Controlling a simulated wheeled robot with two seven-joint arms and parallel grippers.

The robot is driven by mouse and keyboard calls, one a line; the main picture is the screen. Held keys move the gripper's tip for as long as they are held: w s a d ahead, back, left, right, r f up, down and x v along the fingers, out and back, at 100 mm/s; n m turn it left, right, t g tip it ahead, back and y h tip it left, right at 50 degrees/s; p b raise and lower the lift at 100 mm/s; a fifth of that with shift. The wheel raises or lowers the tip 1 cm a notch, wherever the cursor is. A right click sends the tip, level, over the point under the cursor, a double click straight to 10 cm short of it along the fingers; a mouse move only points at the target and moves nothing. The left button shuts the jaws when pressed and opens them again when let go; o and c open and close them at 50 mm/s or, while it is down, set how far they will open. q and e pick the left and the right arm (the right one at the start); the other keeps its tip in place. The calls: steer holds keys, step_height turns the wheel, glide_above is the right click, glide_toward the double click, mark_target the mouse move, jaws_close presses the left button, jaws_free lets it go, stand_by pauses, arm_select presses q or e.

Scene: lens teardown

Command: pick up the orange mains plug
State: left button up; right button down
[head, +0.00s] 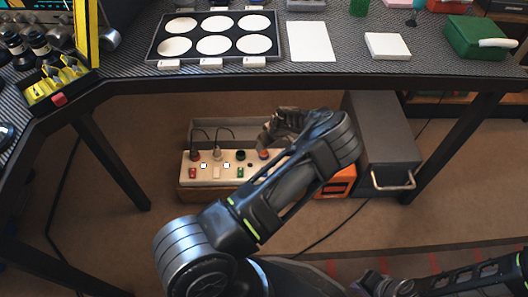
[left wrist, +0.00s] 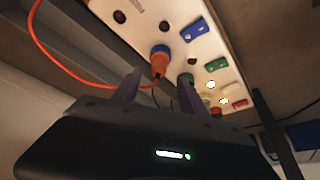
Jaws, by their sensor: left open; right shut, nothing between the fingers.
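The orange mains plug (left wrist: 159,63) stands in a socket of the white power strip (left wrist: 205,45), and an orange cable runs from it. In the head view the plug (head: 264,154) shows only in part, beside my left gripper (head: 272,134). In the left wrist view my left gripper (left wrist: 160,84) is open. Its fingertips show on either side of the plug's cable end; I cannot tell whether they touch it. My right gripper (head: 372,284) is shut and empty at the bottom right of the head view, far from the strip.
The strip lies under the workbench (head: 330,82), with other plugs (head: 194,154) and coloured switches along it. A grey metal box (head: 378,145) and an orange-fronted unit (head: 338,182) stand to its right. Bench legs (head: 110,165) flank the space. The floor in front is partly clear.

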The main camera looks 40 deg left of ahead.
mark_target(264, 152)
arm_select(q)
steer(key=shift+b+x, duration=1.25)
steer(key=shift+x, duration=1.4)
steer(key=shift+w+r, duration=0.1)
steer(key=shift+w, duration=0.1)
steer(key=shift+c, duration=0.4)
jaws_close()
